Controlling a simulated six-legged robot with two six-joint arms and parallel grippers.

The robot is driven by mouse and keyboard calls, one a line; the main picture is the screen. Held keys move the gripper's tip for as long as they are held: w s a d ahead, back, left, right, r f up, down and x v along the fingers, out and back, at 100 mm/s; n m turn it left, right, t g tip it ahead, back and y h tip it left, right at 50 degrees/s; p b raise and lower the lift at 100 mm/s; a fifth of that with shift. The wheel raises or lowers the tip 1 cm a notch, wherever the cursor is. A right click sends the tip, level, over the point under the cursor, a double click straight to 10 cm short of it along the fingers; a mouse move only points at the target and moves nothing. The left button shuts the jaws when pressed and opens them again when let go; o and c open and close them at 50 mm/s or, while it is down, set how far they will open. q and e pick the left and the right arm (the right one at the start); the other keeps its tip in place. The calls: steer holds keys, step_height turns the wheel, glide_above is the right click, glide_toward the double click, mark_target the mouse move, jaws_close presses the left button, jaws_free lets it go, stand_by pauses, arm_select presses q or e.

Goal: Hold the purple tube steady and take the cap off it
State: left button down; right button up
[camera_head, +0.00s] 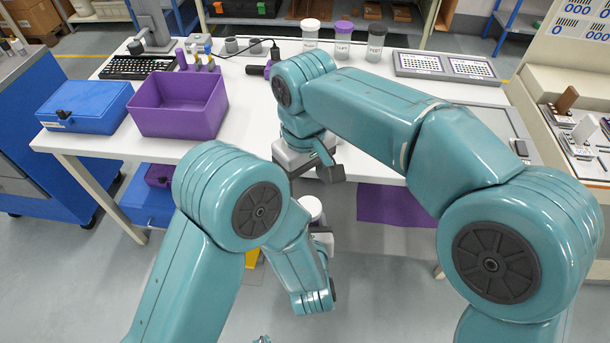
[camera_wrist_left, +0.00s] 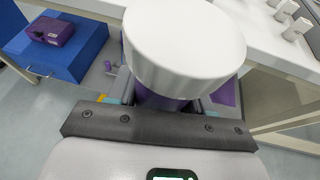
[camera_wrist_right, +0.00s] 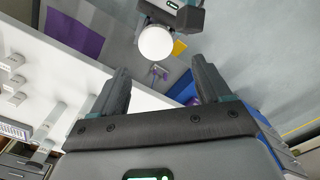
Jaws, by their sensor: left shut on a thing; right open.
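The purple tube (camera_wrist_left: 155,97) is mostly hidden below its wide white cap (camera_wrist_left: 185,48) in the left wrist view. My left gripper (camera_head: 322,240) is shut on the tube, in front of the table's front edge. The cap sits on the tube and also shows in the head view (camera_head: 311,207) and the right wrist view (camera_wrist_right: 155,43). My right gripper (camera_wrist_right: 162,74) is open and empty. In the head view its dark fingers (camera_head: 328,171) are above the cap, apart from it. The cap lies beyond the fingertips in the right wrist view.
The white table (camera_head: 262,118) carries a purple bin (camera_head: 180,117), a blue box (camera_head: 85,108), a black keyboard (camera_head: 137,67) and several capped jars at the back. The table's front edge is close behind the tube.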

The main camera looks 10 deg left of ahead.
mark_target(304, 203)
step_height(304, 203, down, 8)
steer(key=shift+a+r, duration=0.1)
stand_by(0.4)
steer(key=shift+s, duration=0.1)
steer(key=c, duration=1.1)
steer(key=shift+s+a+n, duration=0.1)
steer(key=shift+s+n, duration=0.05)
steer(key=shift+n, duration=0.85)
